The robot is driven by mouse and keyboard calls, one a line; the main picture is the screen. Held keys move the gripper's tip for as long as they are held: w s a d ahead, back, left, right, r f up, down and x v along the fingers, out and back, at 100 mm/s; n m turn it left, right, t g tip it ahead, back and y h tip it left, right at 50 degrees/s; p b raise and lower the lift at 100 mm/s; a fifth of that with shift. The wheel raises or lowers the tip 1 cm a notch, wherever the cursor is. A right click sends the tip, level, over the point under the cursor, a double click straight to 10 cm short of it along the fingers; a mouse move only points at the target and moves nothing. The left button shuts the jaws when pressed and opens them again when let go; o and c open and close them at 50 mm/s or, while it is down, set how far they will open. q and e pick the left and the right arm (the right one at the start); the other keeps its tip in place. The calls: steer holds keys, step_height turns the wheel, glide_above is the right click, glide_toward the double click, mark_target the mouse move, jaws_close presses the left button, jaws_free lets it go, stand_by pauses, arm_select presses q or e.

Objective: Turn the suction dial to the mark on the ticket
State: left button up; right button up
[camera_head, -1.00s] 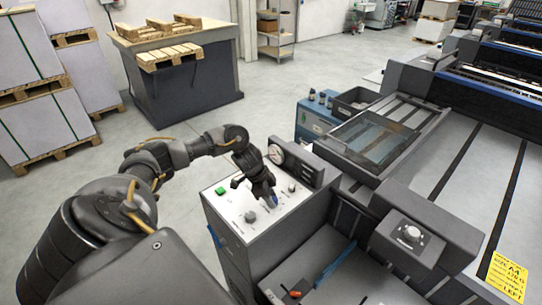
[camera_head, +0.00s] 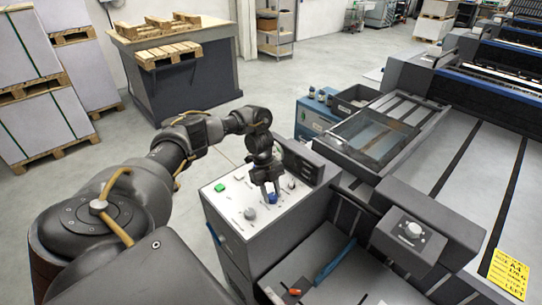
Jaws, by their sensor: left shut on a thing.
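My left gripper (camera_head: 267,187) points down over the white top of the control cabinet (camera_head: 232,205) and is shut on a small blue dial (camera_head: 272,198). The fingers partly hide the dial, and its pointer and scale marks are too small to read. A grey knob (camera_head: 250,213) stands on the same panel, left of the blue dial. The yellow ticket (camera_head: 507,275) lies at the lower right on the press; its handwriting is only partly legible, with "A4" and "LEFT" showing. My right gripper is not in view.
A green button (camera_head: 220,188) is at the panel's left. A dark box with a round knob (camera_head: 412,230) stands to the right. A blue unit (camera_head: 313,118) stands behind the cabinet. Stacked pallets (camera_head: 40,130) are at the far left, with open floor between.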

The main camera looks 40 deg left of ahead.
arm_select(q)
steer(key=shift+w+r+m+g, duration=0.15)
steer(key=shift+m+g, duration=0.15)
steer(key=shift+m, duration=0.7)
steer(key=m+g+y, duration=0.1)
steer(key=m, duration=0.1)
steer(key=shift+m, duration=0.4)
steer(key=m+b, duration=0.1)
steer(key=m+y, duration=0.1)
steer(key=m, duration=0.1)
steer(key=shift+w+d+f+m+g+b, duration=0.1)
steer(key=shift+d+f+m+g+b, duration=0.1)
steer(key=shift+m+g+b, duration=0.15)
steer(key=m+g+y+b, duration=0.1)
steer(key=m, duration=0.2)
steer(key=shift+m, duration=0.25)
steer(key=m, duration=0.1)
steer(key=m+y, duration=0.1)
steer(key=m, duration=0.2)
steer(key=shift+d+m+y, duration=0.25)
steer(key=shift+m+y, duration=0.05)
steer(key=shift+y, duration=0.1)
steer(key=shift+m+t+y, duration=0.25)
steer(key=shift+m+y, duration=0.55)
steer(key=shift+m, duration=1.2)
steer(key=o, duration=1)
steer(key=shift+c, duration=0.2)
